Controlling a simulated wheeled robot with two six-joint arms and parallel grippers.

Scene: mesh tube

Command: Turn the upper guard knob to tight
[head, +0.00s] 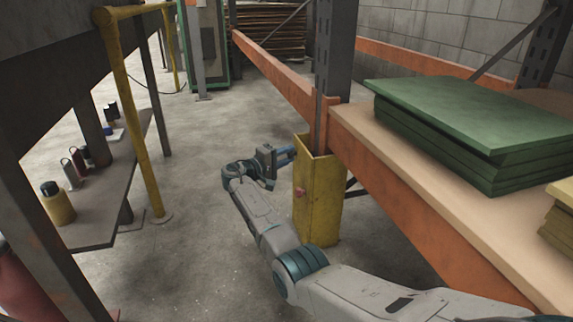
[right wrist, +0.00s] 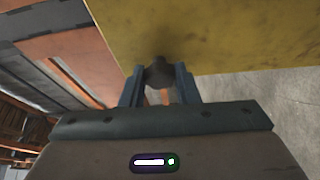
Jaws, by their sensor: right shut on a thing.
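The yellow post guard (head: 318,200) stands upright at the foot of the dark rack post. My right gripper (head: 288,156) reaches its left side near the top. In the right wrist view my right gripper's fingers (right wrist: 158,88) are shut on a dark round knob (right wrist: 158,72) against the yellow guard face (right wrist: 200,35). This looks like the upper guard knob; in the head view the fingers and guard hide it. A small reddish knob (head: 301,193) shows lower on the guard. How far the held knob is turned, I cannot tell. My left gripper is out of view.
An orange rack beam and shelf (head: 400,190) with green boards (head: 470,120) lie right of the guard. On the left, a low shelf (head: 100,215) holds several bottles beside a yellow rail (head: 130,110). The concrete floor between is clear.

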